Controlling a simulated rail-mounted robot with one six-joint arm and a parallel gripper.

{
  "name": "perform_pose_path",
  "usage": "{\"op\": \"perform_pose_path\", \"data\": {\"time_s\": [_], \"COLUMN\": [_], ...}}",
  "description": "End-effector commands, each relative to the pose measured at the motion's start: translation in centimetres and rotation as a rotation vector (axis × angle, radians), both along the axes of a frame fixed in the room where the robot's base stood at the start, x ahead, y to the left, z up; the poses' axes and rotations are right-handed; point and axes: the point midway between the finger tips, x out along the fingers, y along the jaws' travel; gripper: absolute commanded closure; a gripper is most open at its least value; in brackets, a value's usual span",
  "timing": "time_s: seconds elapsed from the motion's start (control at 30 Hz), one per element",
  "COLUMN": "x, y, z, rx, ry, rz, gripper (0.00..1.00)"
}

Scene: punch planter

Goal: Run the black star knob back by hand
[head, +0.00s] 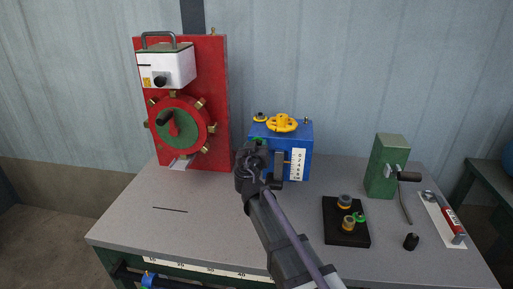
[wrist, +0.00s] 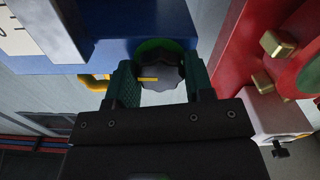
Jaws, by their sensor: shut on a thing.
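The black star knob (wrist: 168,74) sits on the blue box (head: 302,141), in front of a green disc (wrist: 153,46). A short yellow mark shows on its face in the wrist view. My gripper (head: 253,155) is at the front left of the box. Its two green fingers stand on either side of the knob in the wrist view, shut on it. In the head view my gripper hides most of the knob.
A yellow handwheel (head: 282,123) tops the box, and a scale plate (head: 298,165) is on its front. A red panel machine (head: 217,100) stands close at the left. A black tray (head: 338,236) and a green block (head: 386,163) stand right. The bench's front left is mostly clear.

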Motion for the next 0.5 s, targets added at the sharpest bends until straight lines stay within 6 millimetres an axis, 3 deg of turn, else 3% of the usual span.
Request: {"op": "perform_pose_path", "data": {"time_s": [0.17,0.5], "x": [-0.01,-0.02], "y": [0.0,0.0], "z": [0.0,-0.01], "rx": [0.0,-0.044], "ry": [0.0,0.004], "rz": [0.0,0.0], "gripper": [0.76,0.76]}}
